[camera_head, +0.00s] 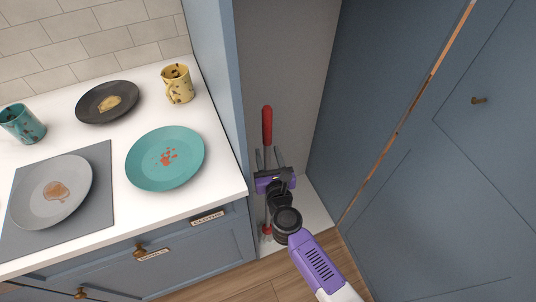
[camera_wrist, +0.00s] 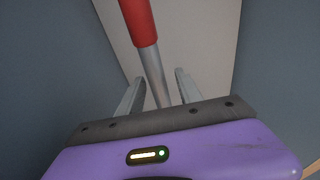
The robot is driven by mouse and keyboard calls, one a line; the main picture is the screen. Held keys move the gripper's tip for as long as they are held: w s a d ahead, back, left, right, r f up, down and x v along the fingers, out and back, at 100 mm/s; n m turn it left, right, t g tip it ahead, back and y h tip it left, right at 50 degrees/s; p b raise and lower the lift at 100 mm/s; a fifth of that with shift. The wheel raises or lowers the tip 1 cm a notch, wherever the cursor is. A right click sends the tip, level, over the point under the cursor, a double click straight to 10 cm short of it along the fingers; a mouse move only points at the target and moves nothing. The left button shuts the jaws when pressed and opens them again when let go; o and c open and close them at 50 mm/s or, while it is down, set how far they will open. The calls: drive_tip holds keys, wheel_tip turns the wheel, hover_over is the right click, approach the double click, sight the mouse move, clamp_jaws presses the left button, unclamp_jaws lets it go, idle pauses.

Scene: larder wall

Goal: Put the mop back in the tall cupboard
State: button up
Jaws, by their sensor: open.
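The mop has a red grip (camera_head: 267,125) and a silver pole; it stands upright inside the open tall cupboard (camera_head: 285,60). Its red grip also shows in the wrist view (camera_wrist: 139,20), with the pole running down below it. A small red part shows low near the cupboard floor, partly hidden by my arm. My gripper (camera_head: 268,156) reaches into the cupboard at the mop. Its fingers are open, one on each side of the pole in the wrist view (camera_wrist: 160,80), with gaps beside the pole. Most of the lower pole and the mop's foot are hidden.
The cupboard's blue door (camera_head: 420,130) stands open on the right. A white counter (camera_head: 100,205) on the left holds a teal plate (camera_head: 165,158), a dark plate (camera_head: 95,110), a grey plate (camera_head: 55,200), a yellow mug (camera_head: 176,85) and a teal mug (camera_head: 22,124). Labelled drawers sit below.

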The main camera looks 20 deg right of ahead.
drive_tip(key=shift+r, duration=0.2)
drive_tip(key=v, duration=1.2)
drive_tip(key=s+d+r+m+y, duration=0.1)
drive_tip(key=s+r+m, duration=0.3)
drive_tip(key=s+m, duration=0.6)
drive_tip(key=s+r+m+y, duration=0.1)
drive_tip(key=s+r+m, duration=0.4)
drive_tip(key=s+m, duration=0.6)
drive_tip(key=s+d+r+m+g+y, duration=0.1)
drive_tip(key=s+r+m, duration=0.4)
drive_tip(key=s+m, duration=0.6)
drive_tip(key=shift+d+r+m, duration=0.2)
drive_tip(key=shift+d+m, duration=0.1)
drive_tip(key=shift+m, duration=0.5)
